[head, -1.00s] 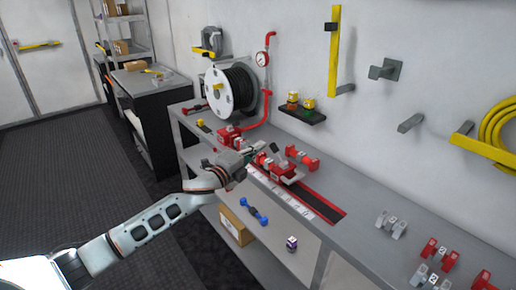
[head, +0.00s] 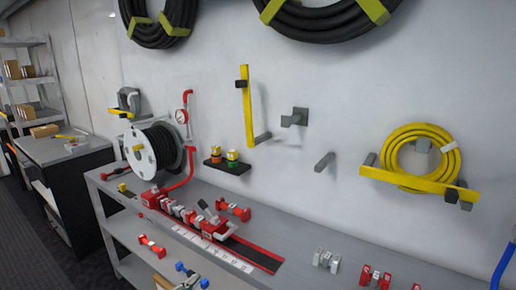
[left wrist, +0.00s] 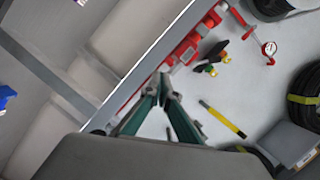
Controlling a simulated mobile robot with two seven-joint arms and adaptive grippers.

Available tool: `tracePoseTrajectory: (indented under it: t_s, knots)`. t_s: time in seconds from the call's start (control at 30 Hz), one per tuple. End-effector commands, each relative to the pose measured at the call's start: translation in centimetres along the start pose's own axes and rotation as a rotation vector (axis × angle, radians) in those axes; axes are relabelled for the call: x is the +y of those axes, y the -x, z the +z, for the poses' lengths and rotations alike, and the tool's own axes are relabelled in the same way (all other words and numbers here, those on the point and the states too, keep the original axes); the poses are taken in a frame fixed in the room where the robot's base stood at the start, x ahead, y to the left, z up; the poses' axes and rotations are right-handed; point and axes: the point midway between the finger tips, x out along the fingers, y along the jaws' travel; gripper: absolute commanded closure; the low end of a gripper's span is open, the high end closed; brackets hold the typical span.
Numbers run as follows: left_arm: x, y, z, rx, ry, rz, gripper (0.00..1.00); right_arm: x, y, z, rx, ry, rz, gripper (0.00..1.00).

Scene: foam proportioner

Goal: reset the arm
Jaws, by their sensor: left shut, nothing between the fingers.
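My left gripper (left wrist: 163,92) shows in the left wrist view with its green-sided fingers together at the tips and nothing between them. The red proportioner assembly (head: 190,218) with grey fittings lies on the workbench (head: 300,240), apart from the gripper. My right gripper is in neither view.
A black hose reel (head: 160,148) stands at the bench's left, near a pressure gauge (head: 181,116). Red and blue fittings (head: 152,246) lie on the lower shelf. A yellow hose coil (head: 420,157) hangs on the wall. The bench's middle right is mostly clear.

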Motion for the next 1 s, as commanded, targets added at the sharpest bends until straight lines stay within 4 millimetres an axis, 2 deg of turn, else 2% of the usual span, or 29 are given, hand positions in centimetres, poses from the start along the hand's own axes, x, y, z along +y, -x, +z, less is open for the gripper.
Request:
tracePoseTrajectory:
  t_s: [0.03, 0.2, 0.4, 0.5, 0.6, 0.7, 1.0]
  knots:
    - [3.0, 1.8, 0.5, -0.025, 0.091, 0.031, 1.0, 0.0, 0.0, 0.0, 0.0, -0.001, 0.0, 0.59]
    - [10.8, 7.7, 2.1, -0.13, 0.385, 0.102, 1.0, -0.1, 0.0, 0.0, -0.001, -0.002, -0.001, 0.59]
    - [18.3, 15.9, 4.0, -0.29, 0.696, 0.154, 1.0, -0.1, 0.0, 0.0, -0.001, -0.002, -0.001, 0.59]
    - [20.8, 19.5, 4.7, -0.362, 0.81, 0.164, 1.0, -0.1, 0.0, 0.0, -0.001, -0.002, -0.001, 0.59]
    - [22.4, 22.0, 5.1, -0.414, 0.886, 0.168, 1.0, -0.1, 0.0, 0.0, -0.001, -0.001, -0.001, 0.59]
    - [23.2, 23.4, 5.4, -0.443, 0.924, 0.169, 1.0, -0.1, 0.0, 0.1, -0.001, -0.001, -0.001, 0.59]
    - [23.5, 23.8, 5.5, -0.451, 0.935, 0.169, 1.0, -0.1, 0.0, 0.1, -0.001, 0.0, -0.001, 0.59]
